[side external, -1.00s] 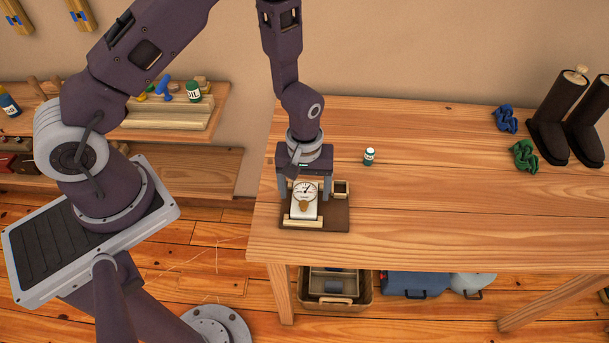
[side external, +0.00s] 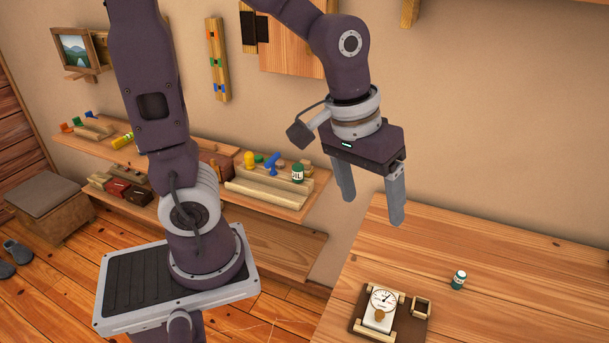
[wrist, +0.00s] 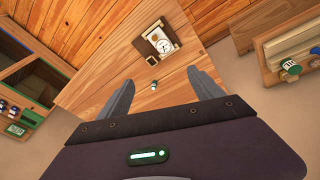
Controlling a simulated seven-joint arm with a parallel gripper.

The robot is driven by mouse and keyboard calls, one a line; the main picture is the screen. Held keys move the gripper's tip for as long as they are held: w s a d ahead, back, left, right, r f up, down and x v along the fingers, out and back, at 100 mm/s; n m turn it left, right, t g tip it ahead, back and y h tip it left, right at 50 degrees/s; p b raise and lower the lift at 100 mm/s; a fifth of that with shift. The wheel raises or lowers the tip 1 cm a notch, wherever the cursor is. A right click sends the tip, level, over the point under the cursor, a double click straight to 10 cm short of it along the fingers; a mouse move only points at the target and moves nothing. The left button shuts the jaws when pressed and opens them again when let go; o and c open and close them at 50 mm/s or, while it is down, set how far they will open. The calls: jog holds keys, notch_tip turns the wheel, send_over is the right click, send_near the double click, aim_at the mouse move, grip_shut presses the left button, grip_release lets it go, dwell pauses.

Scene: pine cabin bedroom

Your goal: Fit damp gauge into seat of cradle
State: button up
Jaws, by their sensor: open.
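The damp gauge (side external: 382,303), white with a round dial and a tan spot below it, lies in the cradle (side external: 412,328), a dark brown board with pale wooden rails. It sits between the rails and looks flat; whether it is fully down in the seat I cannot tell. In the wrist view the gauge (wrist: 160,41) and the cradle (wrist: 146,27) show beyond the fingertips. My gripper (side external: 371,208) is open and empty, high above the table and well apart from the gauge. It also shows in the wrist view (wrist: 160,85).
A small square wooden holder (side external: 422,306) stands at the cradle's right. A wall shelf (side external: 262,196) with an oil bottle (side external: 297,173) is behind left. The table is otherwise clear here.

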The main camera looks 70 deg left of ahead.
jog(key=s+a+r+m+t, duration=0.1)
jog(key=s+r+m, duration=0.1)
jog(key=s, duration=0.3)
jog(key=s+a+r+m+t, duration=0.1)
jog(key=s+r+m, duration=0.1)
jog(key=s, duration=0.4)
jog(key=shift+a+r+t+y, duration=0.3)
jog(key=shift+r+y, duration=0.1)
jog(key=shift+r, duration=0.45)
